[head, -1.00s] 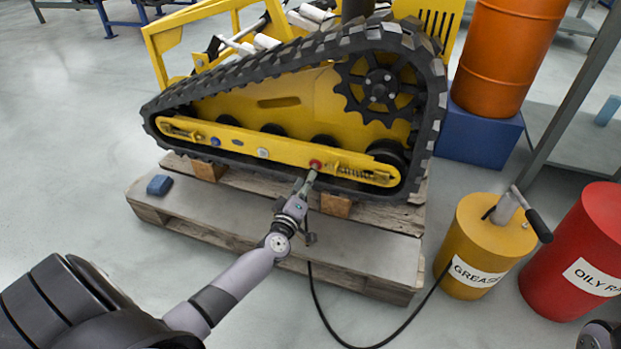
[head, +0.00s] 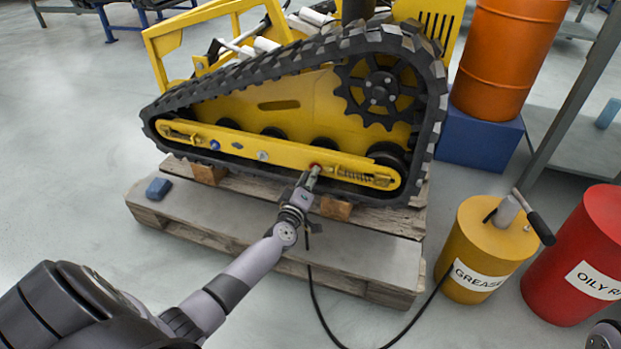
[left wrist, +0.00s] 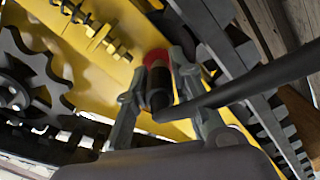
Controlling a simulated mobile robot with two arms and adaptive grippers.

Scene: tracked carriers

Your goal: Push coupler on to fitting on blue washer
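My left gripper (head: 311,180) is at the lower yellow beam of the track, fingers around the dark grease coupler (left wrist: 158,92). In the left wrist view the fingers (left wrist: 160,85) press on both sides of it. The coupler's front end is at the red washer (left wrist: 157,58), which also shows in the head view (head: 315,167); the fitting itself is hidden. The blue washer (head: 215,146) sits farther left on the same beam, with nothing at it.
A black hose (head: 323,316) runs from the coupler across the floor to the yellow grease drum (head: 478,245). A pale washer (head: 262,156) sits mid-beam. The track stands on a wooden pallet (head: 365,262) with a small blue block (head: 158,188). A red drum (head: 577,240) stands right.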

